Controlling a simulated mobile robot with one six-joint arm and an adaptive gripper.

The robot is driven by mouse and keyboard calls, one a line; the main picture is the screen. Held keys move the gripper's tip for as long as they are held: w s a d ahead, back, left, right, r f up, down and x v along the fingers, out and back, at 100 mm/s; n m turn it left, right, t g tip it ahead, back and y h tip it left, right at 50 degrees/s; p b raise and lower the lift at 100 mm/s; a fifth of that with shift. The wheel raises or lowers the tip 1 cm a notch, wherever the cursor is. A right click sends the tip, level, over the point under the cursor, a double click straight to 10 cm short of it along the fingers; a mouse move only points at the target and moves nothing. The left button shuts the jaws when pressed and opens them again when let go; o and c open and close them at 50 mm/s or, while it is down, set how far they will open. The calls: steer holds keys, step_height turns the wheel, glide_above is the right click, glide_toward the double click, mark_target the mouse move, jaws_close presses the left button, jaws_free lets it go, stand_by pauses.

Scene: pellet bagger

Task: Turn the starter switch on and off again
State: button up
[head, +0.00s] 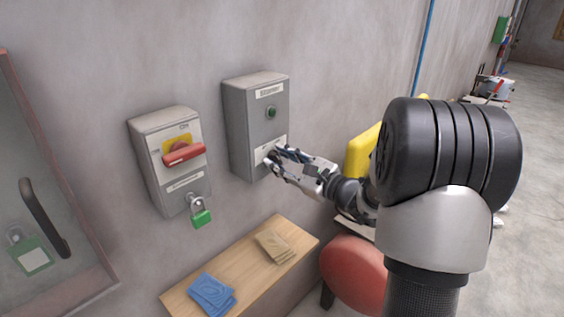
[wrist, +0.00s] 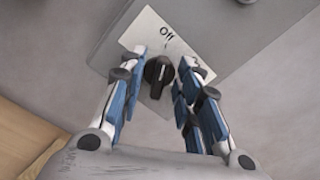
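The grey starter box (head: 253,125) is on the wall, with a label reading "Starter" and a dark green round lamp or button (head: 271,112). In the wrist view its black rotary switch (wrist: 158,71) sits on a white plate (wrist: 140,42) marked "Off". The knob stands between the two fingers of my gripper (wrist: 161,78), with a visible gap on each side. My gripper is open at the lower part of the box in the head view (head: 274,160). There the fingers hide the switch.
Left of the starter box is another grey box (head: 160,190) with a red handle (head: 184,154) and a green padlock (head: 201,218). Below, a wooden shelf (head: 238,262) holds a blue cloth (head: 212,294) and tan folded items (head: 273,246). A red rounded object (head: 352,268) stands beneath my arm.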

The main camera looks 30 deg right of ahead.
steer(key=shift+c, duration=0.6)
jaws_close()
steer(key=shift+m+p, duration=0.3)
steer(key=shift+d+m+p, duration=0.15)
steer(key=shift+m+p, duration=2.3)
steer(key=shift+m, duration=0.35)
steer(key=shift+d+m+p, duration=0.1)
steer(key=shift+m+p, duration=2.35)
steer(key=shift+m, duration=0.35)
